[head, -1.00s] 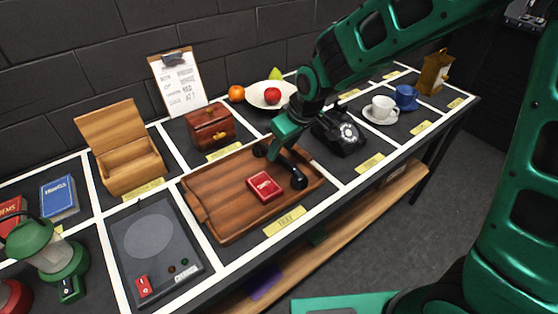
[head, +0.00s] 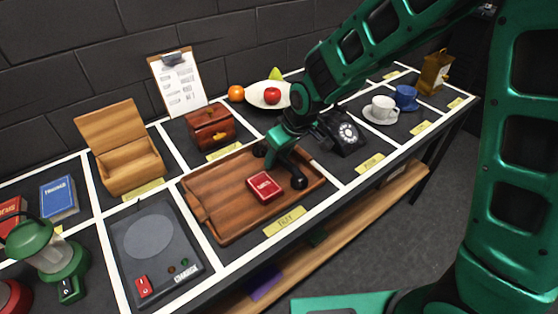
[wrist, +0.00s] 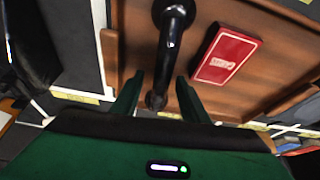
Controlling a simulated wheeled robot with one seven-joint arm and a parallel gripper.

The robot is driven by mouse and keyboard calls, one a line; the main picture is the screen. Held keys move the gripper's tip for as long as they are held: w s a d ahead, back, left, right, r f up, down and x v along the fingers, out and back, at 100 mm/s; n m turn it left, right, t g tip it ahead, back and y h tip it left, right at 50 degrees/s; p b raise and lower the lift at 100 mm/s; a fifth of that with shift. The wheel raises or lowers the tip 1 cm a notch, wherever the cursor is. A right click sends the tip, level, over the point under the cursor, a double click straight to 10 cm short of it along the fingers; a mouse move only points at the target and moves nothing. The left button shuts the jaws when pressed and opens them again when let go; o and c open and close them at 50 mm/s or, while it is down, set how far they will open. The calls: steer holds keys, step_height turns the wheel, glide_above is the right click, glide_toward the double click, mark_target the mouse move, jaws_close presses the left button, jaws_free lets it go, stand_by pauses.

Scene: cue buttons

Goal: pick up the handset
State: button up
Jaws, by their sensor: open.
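The black handset (wrist: 170,50) lies on the wooden tray (head: 215,222), beside a red card box (head: 264,187). In the head view one rounded end of the handset (head: 299,182) shows, and the gripper hides its middle. My gripper (wrist: 160,80) is open, with one green finger on each side of the handset's bar in the wrist view. The fingers seem apart from the bar; I cannot tell how deep they reach. The red box (wrist: 227,56) is just right of the right finger in the wrist view.
The black telephone (head: 346,136) stands right of the tray, close to my wrist. A wooden chest (head: 211,127) and a fruit bowl (head: 268,98) are behind. A white cup (head: 383,108) is further right. The tray's left half is bare.

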steer(key=shift+f, duration=0.1)
steer(key=shift+c, duration=0.3)
jaws_close()
